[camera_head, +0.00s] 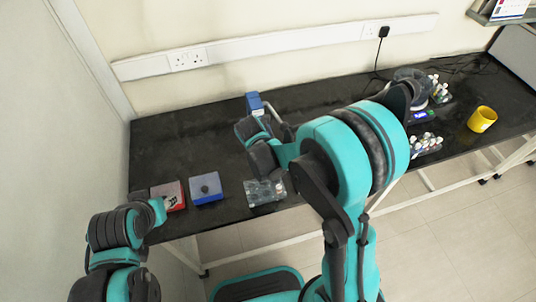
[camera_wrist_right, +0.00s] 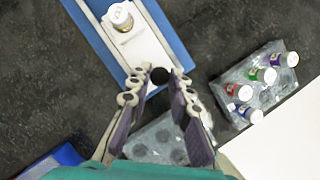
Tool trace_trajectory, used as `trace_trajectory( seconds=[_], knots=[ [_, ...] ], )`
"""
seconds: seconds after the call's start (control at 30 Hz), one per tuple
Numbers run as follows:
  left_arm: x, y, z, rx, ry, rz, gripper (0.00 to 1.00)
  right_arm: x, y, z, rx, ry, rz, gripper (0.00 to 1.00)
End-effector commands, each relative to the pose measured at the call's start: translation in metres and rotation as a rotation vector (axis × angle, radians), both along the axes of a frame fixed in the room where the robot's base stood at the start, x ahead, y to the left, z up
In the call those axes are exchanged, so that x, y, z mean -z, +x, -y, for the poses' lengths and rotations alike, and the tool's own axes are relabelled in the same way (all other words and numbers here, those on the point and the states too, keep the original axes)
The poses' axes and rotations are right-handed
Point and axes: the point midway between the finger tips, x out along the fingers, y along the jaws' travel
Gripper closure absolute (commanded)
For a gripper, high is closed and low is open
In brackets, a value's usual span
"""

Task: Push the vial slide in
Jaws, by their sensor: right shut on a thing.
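The vial slide (camera_wrist_right: 135,38) is a white tray in a blue housing, seen in the right wrist view. A white-capped vial (camera_wrist_right: 121,16) stands on its far part. A round black knob (camera_wrist_right: 160,76) is at the near end, between the fingertips of my right gripper (camera_wrist_right: 159,84), which is shut on it. In the head view the blue housing (camera_head: 254,102) stands towards the back of the bench, and my right arm partly hides the gripper and slide. My left gripper (camera_head: 158,210) is by the bench's front left edge, away from the slide; its fingers are not clear.
A clear rack (camera_head: 265,191) is at the bench's front edge. A blue box (camera_head: 206,188) and a red box (camera_head: 170,194) sit front left. A yellow mug (camera_head: 482,119) is far right. The back left bench is clear.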

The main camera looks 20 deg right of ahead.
Motion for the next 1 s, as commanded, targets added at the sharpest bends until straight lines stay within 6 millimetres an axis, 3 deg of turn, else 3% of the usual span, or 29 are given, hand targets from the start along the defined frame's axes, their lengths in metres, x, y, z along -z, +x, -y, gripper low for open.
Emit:
trace_trajectory(
  seconds=[0.13, 0.4, 0.53, 0.8, 0.83, 0.9, 1.0],
  knots=[
    [0.001, 0.000, 0.000, 0.000, 0.000, 0.000, 0.60, 0.001, 0.019, -0.001, 0.001, 0.000, 0.000, 1.00],
    [0.003, 0.000, 0.000, 0.000, 0.000, 0.000, 0.60, 0.000, 0.078, -0.003, 0.000, 0.001, 0.001, 1.00],
    [0.003, 0.000, 0.000, 0.000, 0.000, 0.000, 0.60, 0.000, 0.089, -0.003, 0.000, 0.001, 0.001, 1.00],
    [0.003, 0.000, 0.000, 0.000, 0.000, 0.000, 0.60, 0.000, 0.091, -0.003, -0.001, 0.000, 0.004, 1.00],
    [0.003, 0.000, 0.000, 0.000, 0.000, 0.000, 0.60, 0.000, 0.091, -0.003, -0.002, 0.000, 0.005, 0.78],
    [0.003, 0.000, 0.000, 0.000, 0.000, 0.000, 0.60, -0.001, 0.091, -0.003, -0.002, 0.001, 0.005, 0.60],
    [0.003, 0.000, 0.000, 0.000, 0.000, 0.000, 0.60, 0.000, 0.090, -0.003, -0.001, 0.001, 0.003, 0.60]
  ],
)
